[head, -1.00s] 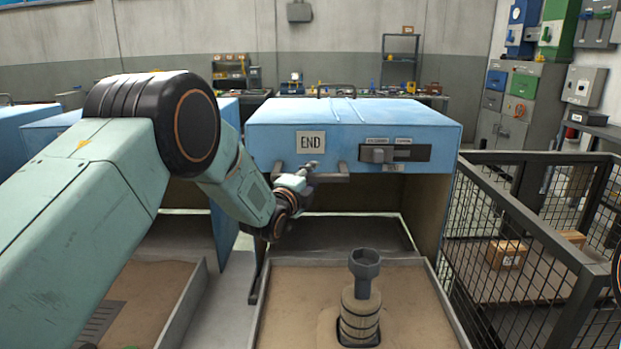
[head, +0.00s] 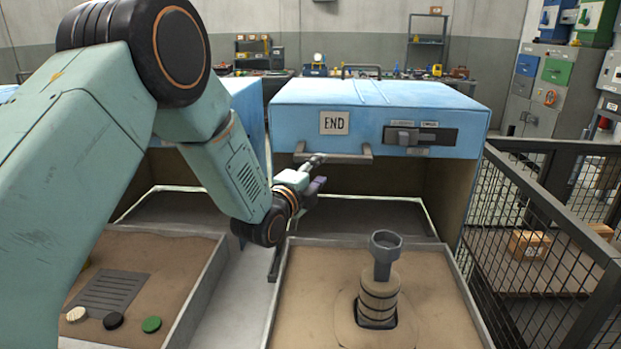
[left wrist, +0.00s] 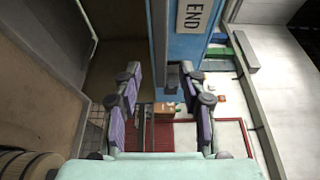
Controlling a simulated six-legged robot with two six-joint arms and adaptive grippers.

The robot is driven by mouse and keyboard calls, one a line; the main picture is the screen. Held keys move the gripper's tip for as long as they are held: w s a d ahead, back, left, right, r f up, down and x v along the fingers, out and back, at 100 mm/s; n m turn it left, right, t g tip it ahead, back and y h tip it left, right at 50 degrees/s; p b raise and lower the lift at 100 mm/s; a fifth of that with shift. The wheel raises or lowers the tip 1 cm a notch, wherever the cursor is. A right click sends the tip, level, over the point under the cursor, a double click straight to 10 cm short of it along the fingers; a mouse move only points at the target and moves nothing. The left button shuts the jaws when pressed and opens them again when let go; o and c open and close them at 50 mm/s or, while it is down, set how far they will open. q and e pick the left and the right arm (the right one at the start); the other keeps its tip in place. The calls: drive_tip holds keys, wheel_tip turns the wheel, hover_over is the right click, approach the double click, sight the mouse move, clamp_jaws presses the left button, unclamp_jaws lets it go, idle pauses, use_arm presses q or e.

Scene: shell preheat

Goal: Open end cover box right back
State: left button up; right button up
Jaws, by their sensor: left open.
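The blue END cover box (head: 400,97) stands with its front open below, over a sand tray. Its front has an END plate (head: 334,123), a grey handle bar (head: 333,156) under the plate, and a slider panel (head: 420,136). My left gripper (head: 318,172) is at the left part of the handle bar, just below it in the head view. In the left wrist view my left gripper (left wrist: 163,100) has its two fingers apart, with the end of the handle (left wrist: 178,75) showing between and beyond them. Contact cannot be told. My right gripper is not in view.
A sand tray (head: 282,290) with a barrel-like piece and grey cup (head: 384,255) lies below the box. Another tray (head: 197,300) with coloured discs is at left. A black mesh fence (head: 540,240) closes the right side.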

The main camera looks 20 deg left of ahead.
use_arm(q)
drive_tip(key=s, duration=0.3)
drive_tip(key=shift+s+a, duration=0.2)
drive_tip(key=shift+f, duration=0.1)
idle(0.4)
